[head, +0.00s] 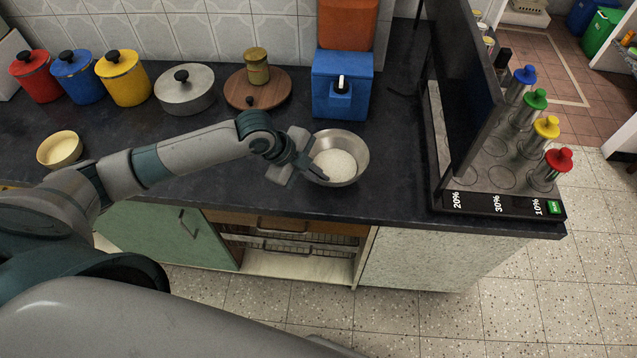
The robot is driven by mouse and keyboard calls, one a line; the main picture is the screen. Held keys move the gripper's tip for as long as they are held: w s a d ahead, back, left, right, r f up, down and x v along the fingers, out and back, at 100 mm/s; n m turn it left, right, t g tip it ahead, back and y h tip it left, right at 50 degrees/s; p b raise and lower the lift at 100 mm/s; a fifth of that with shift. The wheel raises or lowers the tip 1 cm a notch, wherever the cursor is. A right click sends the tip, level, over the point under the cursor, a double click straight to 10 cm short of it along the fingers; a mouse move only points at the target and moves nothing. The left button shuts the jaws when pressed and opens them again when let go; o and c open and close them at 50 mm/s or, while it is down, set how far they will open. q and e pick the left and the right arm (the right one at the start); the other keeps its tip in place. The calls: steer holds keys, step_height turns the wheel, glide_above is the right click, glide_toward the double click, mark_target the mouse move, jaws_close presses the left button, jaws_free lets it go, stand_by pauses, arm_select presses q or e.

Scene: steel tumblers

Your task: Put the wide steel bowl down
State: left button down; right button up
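The wide steel bowl (352,145) is at the front middle of the dark counter, upright, with white grainy contents inside. My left gripper (312,170) is at the bowl's left rim, one finger reaching over the inside of the wall. It looks shut on the rim; the finger outside the wall is mostly hidden. I cannot tell whether the bowl's base touches the counter (395,185) or hangs just above it. My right gripper is not in view.
A blue box-shaped dispenser (340,88) stands just behind the bowl. A dark panel and steel rack with colored-knob tumblers (500,150) stands to the right. A wooden board (262,98), a lidded pot (187,95) and a small bowl (60,152) are left. The counter's front edge is close.

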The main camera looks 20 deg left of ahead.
arm_select(q)
step_height(320, 180, down, 3)
steer(key=shift+f+p, duration=0.15)
steer(key=shift+p, duration=0.45)
steer(key=shift+f, duration=0.1)
steer(key=c, duration=2)
jaws_free()
steer(key=shift+f, duration=0.1)
steer(key=shift+s+a+r, duration=0.15)
steer(key=shift+a+r, duration=0.15)
steer(key=shift+r, duration=0.25)
steer(key=b+v, duration=0.3)
steer(key=v, duration=0.8)
steer(key=shift+d, duration=0.1)
